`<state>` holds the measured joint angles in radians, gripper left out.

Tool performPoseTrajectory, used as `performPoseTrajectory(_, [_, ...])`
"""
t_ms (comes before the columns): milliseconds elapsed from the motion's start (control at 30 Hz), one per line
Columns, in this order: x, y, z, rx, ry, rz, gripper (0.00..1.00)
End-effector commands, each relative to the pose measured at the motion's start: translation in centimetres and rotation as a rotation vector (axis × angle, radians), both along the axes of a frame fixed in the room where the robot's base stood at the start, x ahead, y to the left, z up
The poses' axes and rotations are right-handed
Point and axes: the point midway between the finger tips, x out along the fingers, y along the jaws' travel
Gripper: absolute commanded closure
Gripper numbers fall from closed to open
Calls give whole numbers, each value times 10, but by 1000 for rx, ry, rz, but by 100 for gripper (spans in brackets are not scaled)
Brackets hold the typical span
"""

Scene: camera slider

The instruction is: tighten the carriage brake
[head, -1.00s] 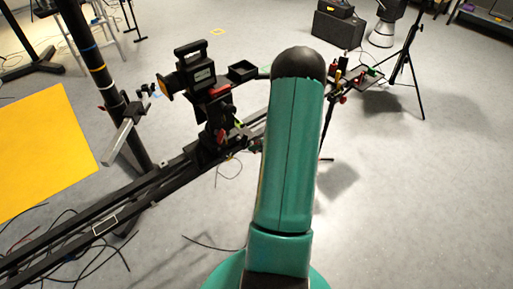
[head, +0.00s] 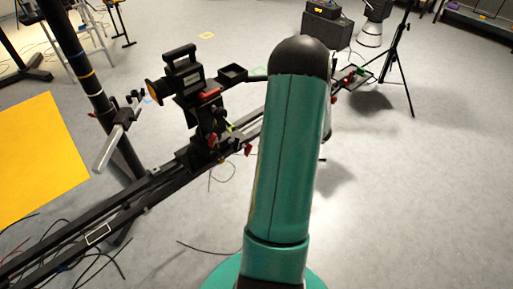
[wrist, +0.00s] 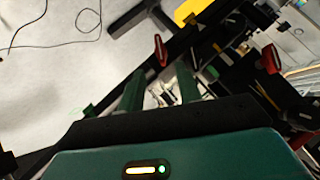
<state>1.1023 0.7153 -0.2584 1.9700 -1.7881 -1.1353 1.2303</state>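The camera slider's black rail (head: 120,215) runs diagonally across the head view. Its carriage (head: 205,150) carries a black camera (head: 183,72). A red lever (head: 212,140) and a red knob (head: 248,149) show on or beside the carriage. I cannot tell which one is the brake. In the head view my gripper is hidden behind my arm. In the wrist view my gripper (wrist: 160,92) has two green fingers apart, with no object clearly held between them. One red handle (wrist: 160,48) is just beyond the fingertips, and another red handle (wrist: 269,60) is to the right.
A dark post (head: 95,90) with a silver clamp arm stands left of the carriage. A yellow panel (head: 40,155) is at the left. Black cables (head: 95,260) lie on the floor. A tripod stand (head: 398,75) is at the back right. The floor at the right is clear.

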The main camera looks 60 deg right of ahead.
Motion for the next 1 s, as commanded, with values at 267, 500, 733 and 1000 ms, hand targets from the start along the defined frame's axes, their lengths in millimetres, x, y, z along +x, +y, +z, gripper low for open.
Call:
performPoseTrajectory(267, [-28,-8,23,-2,-1,0,65])
performPoseTrajectory(500, [-30,-8,24,0,-1,1,65])
performPoseTrajectory(733, [-30,-8,24,-1,0,1,65])
performPoseTrajectory(1000, [-30,-8,24,-1,0,1,65])
